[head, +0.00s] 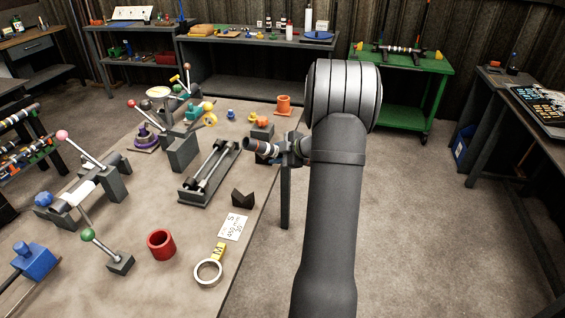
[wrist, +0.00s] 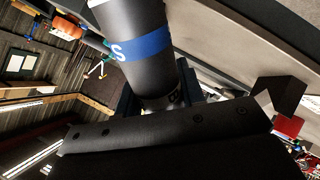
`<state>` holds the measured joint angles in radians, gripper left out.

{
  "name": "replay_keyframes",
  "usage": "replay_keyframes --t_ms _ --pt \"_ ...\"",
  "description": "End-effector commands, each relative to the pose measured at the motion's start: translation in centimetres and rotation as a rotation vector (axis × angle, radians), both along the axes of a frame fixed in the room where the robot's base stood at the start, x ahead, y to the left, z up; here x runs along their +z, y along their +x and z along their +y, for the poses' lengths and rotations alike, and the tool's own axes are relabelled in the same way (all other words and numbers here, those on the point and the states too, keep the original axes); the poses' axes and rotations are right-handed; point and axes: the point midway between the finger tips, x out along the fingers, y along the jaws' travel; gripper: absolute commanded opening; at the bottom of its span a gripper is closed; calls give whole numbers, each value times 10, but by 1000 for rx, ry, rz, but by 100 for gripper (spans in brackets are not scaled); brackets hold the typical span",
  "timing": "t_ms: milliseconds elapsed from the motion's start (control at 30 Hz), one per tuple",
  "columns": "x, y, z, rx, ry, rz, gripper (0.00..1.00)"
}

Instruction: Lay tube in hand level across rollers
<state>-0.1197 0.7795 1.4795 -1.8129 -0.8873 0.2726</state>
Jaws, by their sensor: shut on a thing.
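The tube (head: 262,147) is dark with a blue band. In the wrist view the tube (wrist: 135,20) fills the upper middle, and a white letter S shows on its blue band. My gripper (head: 290,147) is shut on it, at the right edge of the table; the jaws are mostly hidden behind the tube in the wrist view. The rollers (head: 211,167) are two parallel grey bars on a dark base, lying diagonally on the table. The tube is to the right of the rollers and apart from them, held above the table edge.
A black V-block (head: 243,198), a white note card (head: 234,226), a red ring (head: 161,244) and a pale ring (head: 208,272) lie in front of the rollers. A grey block (head: 183,154) stands left of them. Orange parts (head: 284,104) sit behind the tube.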

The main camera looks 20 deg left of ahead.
Motion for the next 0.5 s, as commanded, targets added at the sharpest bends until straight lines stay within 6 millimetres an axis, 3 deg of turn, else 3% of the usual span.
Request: replay_keyframes --t_ms 167,500 --pt "15 0 21 177 -90 -110 0" --pt "36 -46 104 626 -228 -441 0"
